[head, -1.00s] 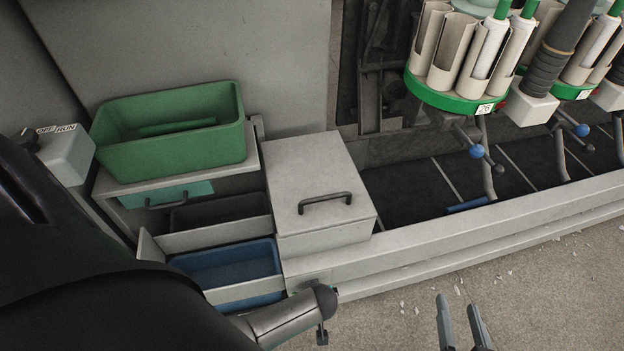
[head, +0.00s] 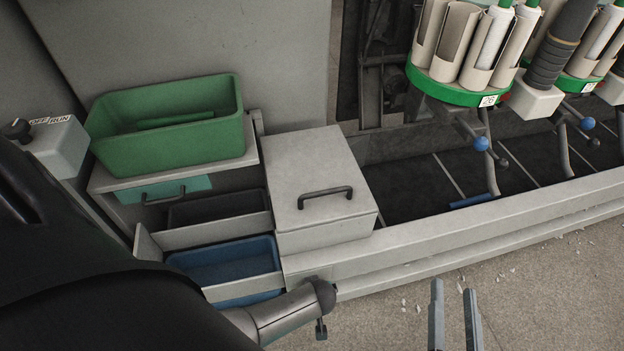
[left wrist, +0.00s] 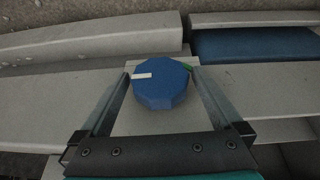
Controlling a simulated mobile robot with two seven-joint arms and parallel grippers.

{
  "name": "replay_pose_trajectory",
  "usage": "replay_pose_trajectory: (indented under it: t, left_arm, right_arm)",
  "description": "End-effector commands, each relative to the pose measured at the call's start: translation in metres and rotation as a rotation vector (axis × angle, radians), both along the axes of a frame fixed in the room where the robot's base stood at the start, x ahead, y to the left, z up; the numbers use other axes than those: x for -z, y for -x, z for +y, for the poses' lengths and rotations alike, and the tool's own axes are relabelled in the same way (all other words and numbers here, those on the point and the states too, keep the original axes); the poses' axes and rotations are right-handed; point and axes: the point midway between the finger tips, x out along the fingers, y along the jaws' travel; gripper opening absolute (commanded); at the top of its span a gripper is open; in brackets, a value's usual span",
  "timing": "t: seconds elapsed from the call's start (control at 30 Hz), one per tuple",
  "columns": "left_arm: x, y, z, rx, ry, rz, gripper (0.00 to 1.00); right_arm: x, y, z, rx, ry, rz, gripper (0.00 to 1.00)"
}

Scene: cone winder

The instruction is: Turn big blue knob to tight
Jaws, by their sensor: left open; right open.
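The big blue knob (left wrist: 160,83) is many-sided and sits on a pale grey block in the left wrist view. Its white pointer line is on its left part and points left. A small green mark (left wrist: 188,67) shows at its upper right edge. My left gripper (left wrist: 162,74) is open, with one finger on each side of the knob; I cannot tell whether they touch it. The knob and left gripper do not show in the head view. My right gripper (head: 453,287) is open and empty over the floor at the bottom.
A green bin (head: 170,125) stands on a shelf above open drawers, one holding a blue bin (head: 225,265). A grey box with a handle (head: 318,190) stands beside them. An OFF/RUN switch box (head: 58,145) is at left.

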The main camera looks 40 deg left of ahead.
Motion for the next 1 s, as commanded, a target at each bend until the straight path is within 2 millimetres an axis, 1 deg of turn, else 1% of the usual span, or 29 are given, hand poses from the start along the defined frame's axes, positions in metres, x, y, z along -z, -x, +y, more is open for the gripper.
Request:
replay_pose_trajectory:
  t: [0.1, 0.13, 0.7, 0.8, 1.0]
  left_arm:
    - [-0.0002, -0.0001, 0.0002, 0.0, 0.0, 0.0, 1.0]
    - [-0.0001, -0.0002, 0.0002, 0.0, 0.0, 0.0, 0.98]
    - [-0.0001, 0.0, 0.0, 0.0, 0.0, 0.0, 0.34]
    - [-0.0001, 0.0, 0.0, 0.0, 0.0, 0.0, 0.24]
    - [0.0002, -0.0021, -0.0014, -0.001, -0.033, 0.038, 0.24]
  right_arm:
    - [0.0001, 0.0001, 0.0, 0.0, 0.0, 0.001, 0.5]
    - [0.0001, 0.0001, 0.0, 0.0, 0.0, 0.001, 0.5]
    - [0.0002, 0.0, 0.0, 0.0, 0.001, 0.002, 0.5]
    - [0.0003, -0.0001, 0.0001, 0.0, 0.001, 0.002, 0.5]
    - [0.0002, -0.0001, 0.0, 0.0, 0.0, 0.0, 0.5]
